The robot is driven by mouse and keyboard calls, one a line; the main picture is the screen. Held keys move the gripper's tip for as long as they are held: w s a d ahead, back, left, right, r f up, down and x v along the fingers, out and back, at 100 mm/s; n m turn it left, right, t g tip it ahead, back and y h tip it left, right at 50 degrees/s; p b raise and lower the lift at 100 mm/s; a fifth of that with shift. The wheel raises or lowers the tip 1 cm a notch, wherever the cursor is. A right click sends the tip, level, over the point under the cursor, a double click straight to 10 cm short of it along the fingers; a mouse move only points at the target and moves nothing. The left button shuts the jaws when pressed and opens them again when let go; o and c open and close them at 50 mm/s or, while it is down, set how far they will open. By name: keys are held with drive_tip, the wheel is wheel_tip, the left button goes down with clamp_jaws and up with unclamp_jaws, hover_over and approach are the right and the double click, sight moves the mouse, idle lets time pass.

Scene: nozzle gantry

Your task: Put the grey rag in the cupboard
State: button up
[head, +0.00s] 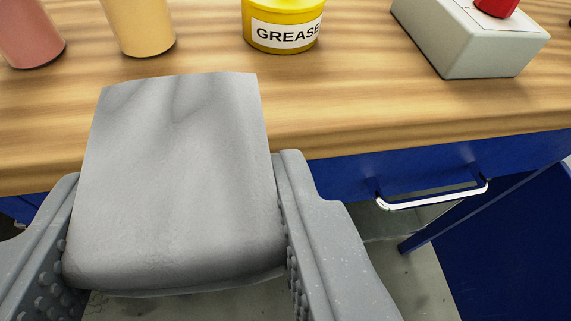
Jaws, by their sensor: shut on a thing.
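The grey rag (175,180) is a folded, soft-looking grey piece in the middle left of the head view. My gripper (180,225) is shut on the rag, with one finger against each side of it. The rag is in front of the wooden bench top's front edge and overlaps it in the picture. A blue panel (520,245) stands below the bench at the right, beside an opening under the bench. Whether it is the cupboard's door, I cannot tell for sure.
On the bench top (350,100) stand a yellow GREASE tub (283,35), an orange cup (138,25), a red-brown cup (30,35) and a grey box (470,40) with a red button (496,6). A blue drawer front with a metal handle (432,195) lies below the edge.

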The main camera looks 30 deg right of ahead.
drive_tip(key=shift+d+f+b, duration=0.3)
drive_tip(key=shift+f+b, duration=0.05)
drive_tip(key=shift+b, duration=0.05)
wheel_tip(320, 180, down, 5)
drive_tip(key=b, duration=0.5)
drive_tip(key=shift+s, duration=0.1)
